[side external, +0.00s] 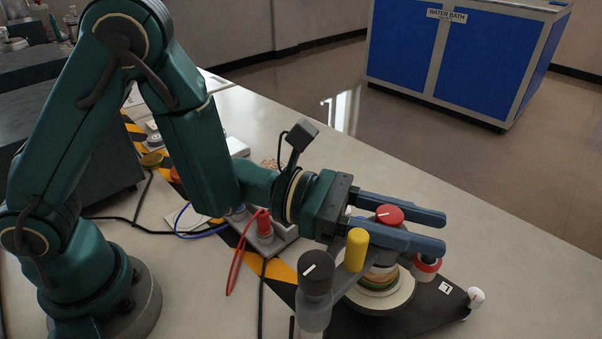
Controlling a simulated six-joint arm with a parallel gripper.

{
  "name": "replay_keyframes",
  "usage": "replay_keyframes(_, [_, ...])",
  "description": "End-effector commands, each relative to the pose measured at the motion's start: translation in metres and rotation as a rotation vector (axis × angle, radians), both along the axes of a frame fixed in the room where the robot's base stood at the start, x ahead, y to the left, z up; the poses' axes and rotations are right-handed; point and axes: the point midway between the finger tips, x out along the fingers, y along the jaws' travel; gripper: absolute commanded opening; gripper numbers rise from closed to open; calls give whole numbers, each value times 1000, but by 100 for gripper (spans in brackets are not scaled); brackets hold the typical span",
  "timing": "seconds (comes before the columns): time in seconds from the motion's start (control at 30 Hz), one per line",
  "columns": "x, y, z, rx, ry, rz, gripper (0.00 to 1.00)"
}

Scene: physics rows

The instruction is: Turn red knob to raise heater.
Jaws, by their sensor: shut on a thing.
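The red knob (389,215), with a white mark on top, sits between the two long blue-grey fingers of my gripper (432,232). My gripper reaches in from the left, fingers about level, and is shut on the red knob along the fingers' length, behind their tips. The near finger hides the knob's lower side. Below the fingers is a round stack of rings on a pale disc (384,303), partly hidden; I cannot tell which part is the heater.
A black-topped knob (317,274) and a yellow cylinder (356,250) stand close in front of the near finger. A red-and-white knob (427,266) hangs near the fingertips. A white knob (476,296) is at the black base's edge.

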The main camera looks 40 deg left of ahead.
Motion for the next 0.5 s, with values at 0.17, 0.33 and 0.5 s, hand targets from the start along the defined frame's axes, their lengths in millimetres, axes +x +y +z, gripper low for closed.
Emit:
replay_keyframes(0.17, [0,-1,0,0,0,78,0])
replay_keyframes(0.33, [2,0,0,-1,-1,129,0])
replay_keyframes(0.5, [3,1,1,-2,-1,152,0])
